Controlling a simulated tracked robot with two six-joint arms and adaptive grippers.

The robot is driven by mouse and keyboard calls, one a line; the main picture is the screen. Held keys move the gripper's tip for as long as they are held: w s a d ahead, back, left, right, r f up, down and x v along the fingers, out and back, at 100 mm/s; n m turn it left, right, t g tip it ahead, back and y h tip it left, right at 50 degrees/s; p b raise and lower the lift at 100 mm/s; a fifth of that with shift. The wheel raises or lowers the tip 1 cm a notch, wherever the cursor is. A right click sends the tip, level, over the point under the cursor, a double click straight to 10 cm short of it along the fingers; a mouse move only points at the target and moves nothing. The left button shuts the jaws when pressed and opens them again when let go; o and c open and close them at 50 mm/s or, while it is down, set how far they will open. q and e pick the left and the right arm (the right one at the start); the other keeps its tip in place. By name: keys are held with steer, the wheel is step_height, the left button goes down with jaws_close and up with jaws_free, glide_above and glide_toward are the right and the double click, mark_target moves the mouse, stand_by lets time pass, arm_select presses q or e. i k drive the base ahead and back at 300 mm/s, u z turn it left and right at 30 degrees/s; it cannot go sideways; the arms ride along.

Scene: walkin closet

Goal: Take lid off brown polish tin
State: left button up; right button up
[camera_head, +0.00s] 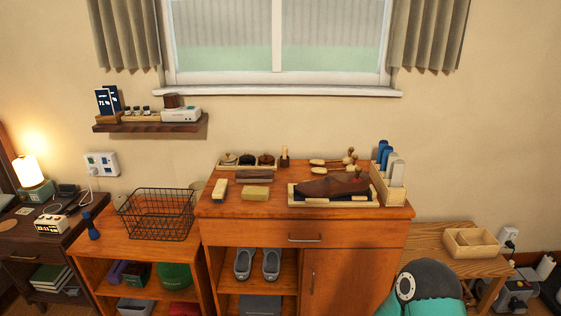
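Three small round polish tins sit side by side in a shallow wooden tray (240,168) at the back of the wooden cabinet top. The right one looks dark brown (266,160), the middle one black (247,160) and the left one greyish (229,159). The brown tin appears covered, but it is too small to make out its lid clearly. Neither of my grippers is in view.
A brown shoe (335,186) lies on a dark mat in a wooden tray. Brushes (253,175), a yellowish block (256,192) and a holder with blue and white bottles (388,188) share the cabinet top. A wire basket (158,214) stands left. The front strip is mostly clear.

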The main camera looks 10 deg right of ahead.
mark_target(266, 158)
steer(key=z, duration=0.9)
steer(key=i, duration=1)
steer(key=z, duration=0.1)
